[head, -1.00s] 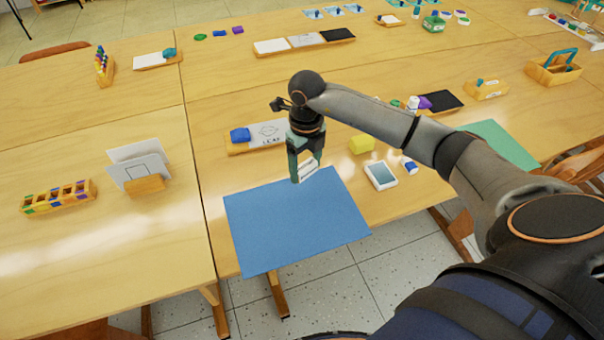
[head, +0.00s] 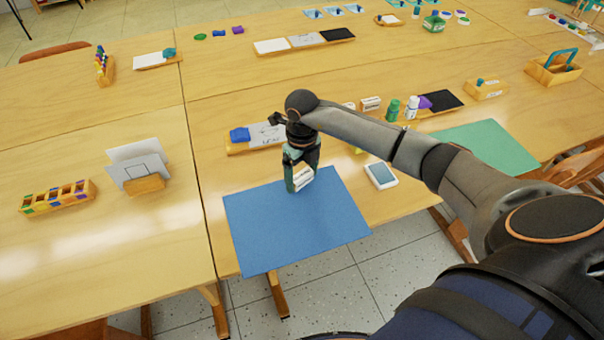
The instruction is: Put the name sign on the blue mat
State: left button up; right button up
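The blue mat (head: 292,230) lies flat at the front edge of the middle table. My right gripper (head: 299,184) points down over the mat's back edge. It is shut on a small white piece with dark marks, which I take to be the name sign (head: 303,177). The fingers partly hide the sign, and its lettering is too small to read. The sign is at or just above the mat; I cannot tell whether it touches. My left gripper is not in view.
Behind the hand is a wooden tray (head: 237,149) with a blue block (head: 240,134) and a card. A white tablet-like device (head: 381,175) lies right of the mat, and a green mat (head: 488,146) farther right. A card holder (head: 144,184) stands on the left table. The mat's front is clear.

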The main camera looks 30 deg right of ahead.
aim_at(302, 175)
jog(key=shift+o, duration=0.8)
notch_tip(302, 175, up, 12)
jog(key=shift+r, duration=0.2)
